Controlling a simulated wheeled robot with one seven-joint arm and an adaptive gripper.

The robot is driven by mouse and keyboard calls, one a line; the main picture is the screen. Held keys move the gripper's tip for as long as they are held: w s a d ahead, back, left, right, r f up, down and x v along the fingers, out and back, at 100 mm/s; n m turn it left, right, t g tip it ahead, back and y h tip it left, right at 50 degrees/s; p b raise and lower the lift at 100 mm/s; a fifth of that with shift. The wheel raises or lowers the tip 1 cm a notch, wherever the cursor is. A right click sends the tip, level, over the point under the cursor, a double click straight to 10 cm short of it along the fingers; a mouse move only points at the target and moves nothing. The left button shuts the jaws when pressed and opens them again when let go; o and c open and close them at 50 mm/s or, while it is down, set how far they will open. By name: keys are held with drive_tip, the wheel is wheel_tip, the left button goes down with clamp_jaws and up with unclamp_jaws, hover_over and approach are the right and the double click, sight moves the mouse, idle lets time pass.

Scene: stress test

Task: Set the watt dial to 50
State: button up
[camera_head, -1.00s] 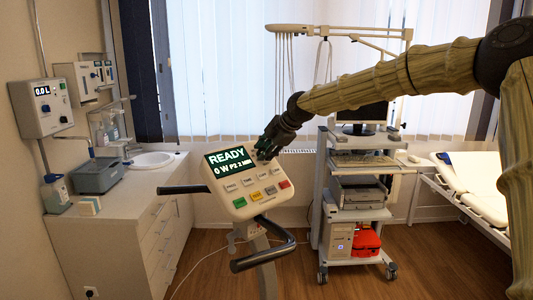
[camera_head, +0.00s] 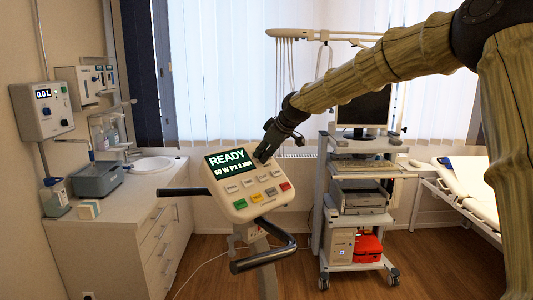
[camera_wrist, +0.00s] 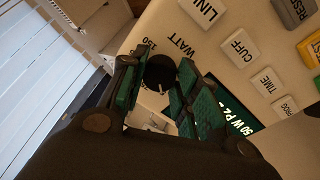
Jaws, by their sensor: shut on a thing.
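The ergometer console (camera_head: 240,205) is a cream, tilted panel on a post with black handlebars. Its green-black display (camera_head: 229,163) reads READY and 50 W P2 2 MIN. The black watt dial (camera_wrist: 159,70) shows in the wrist view, beside the printed word WATT and the number 150. My gripper (camera_wrist: 158,85) is shut on it, with one green-padded finger on each side. In the head view my gripper (camera_head: 262,157) is at the console's upper right and hides the dial. A white line shows on the dial, but I cannot read which number it points to.
Several buttons (camera_head: 257,187) lie below the display, near my gripper. The black handlebar (camera_head: 262,258) sticks out in front. A wheeled cart (camera_head: 358,240) stands right of the console, and a counter with a sink (camera_head: 152,166) is at left.

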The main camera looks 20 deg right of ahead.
drive_tip(key=shift+a+f+m, duration=0.1)
drive_tip(key=shift+m, duration=0.7)
drive_tip(key=o, duration=1)
drive_tip(key=shift+w, duration=0.2)
drive_tip(key=shift+o, duration=0.2)
drive_tip(key=shift+s+r, duration=0.2)
drive_tip(key=v, duration=1.1)
drive_tip(key=shift+s+r, duration=0.2)
drive_tip(key=shift+r, duration=0.05)
